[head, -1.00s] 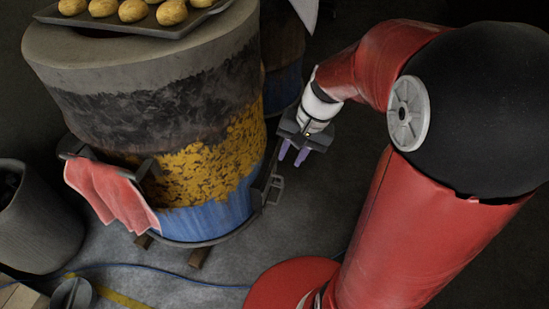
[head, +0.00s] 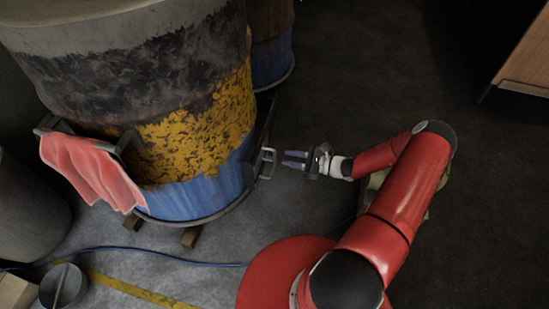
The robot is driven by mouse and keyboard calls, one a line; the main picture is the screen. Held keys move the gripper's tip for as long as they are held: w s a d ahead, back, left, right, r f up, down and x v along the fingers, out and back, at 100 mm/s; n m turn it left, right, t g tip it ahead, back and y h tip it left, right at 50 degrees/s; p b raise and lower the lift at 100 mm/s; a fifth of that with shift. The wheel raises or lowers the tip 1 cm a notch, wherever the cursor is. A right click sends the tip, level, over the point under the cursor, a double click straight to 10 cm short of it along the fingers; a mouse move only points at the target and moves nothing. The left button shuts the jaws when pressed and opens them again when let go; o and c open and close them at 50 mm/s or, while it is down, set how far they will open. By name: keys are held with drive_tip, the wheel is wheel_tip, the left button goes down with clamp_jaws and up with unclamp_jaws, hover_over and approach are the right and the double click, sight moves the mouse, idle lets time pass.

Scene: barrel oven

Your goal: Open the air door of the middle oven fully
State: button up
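The oven (head: 125,75) is a large barrel, grey and black above, yellow in the middle and blue at the base. On its lower right side is the air door (head: 251,160), a dark panel seen nearly edge-on, with a light metal handle (head: 267,162) sticking out. How far the door stands open I cannot tell. My gripper (head: 294,160) is just right of the handle, its two purple fingers pointing left at it. The fingers are apart with a gap between them and hold nothing. They appear short of the handle.
A red cloth (head: 90,172) hangs on a bar at the oven's front. A second barrel (head: 271,45) stands behind. A grey bin (head: 30,205) and a small pan (head: 63,286) are at left. A blue hose (head: 165,262) crosses the floor. The dark floor at right is clear.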

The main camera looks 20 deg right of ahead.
sight(275, 158)
drive_tip(key=w+a+f+m+t, duration=0.1)
drive_tip(key=w, duration=0.1)
drive_tip(key=w+a+f+m, duration=0.1)
drive_tip(key=a, duration=0.1)
drive_tip(key=w+a+f+m+t, duration=0.1)
drive_tip(key=w, duration=0.1)
drive_tip(key=shift+w+a+f+t+h, duration=0.3)
drive_tip(key=shift+a, duration=0.1)
clamp_jaws()
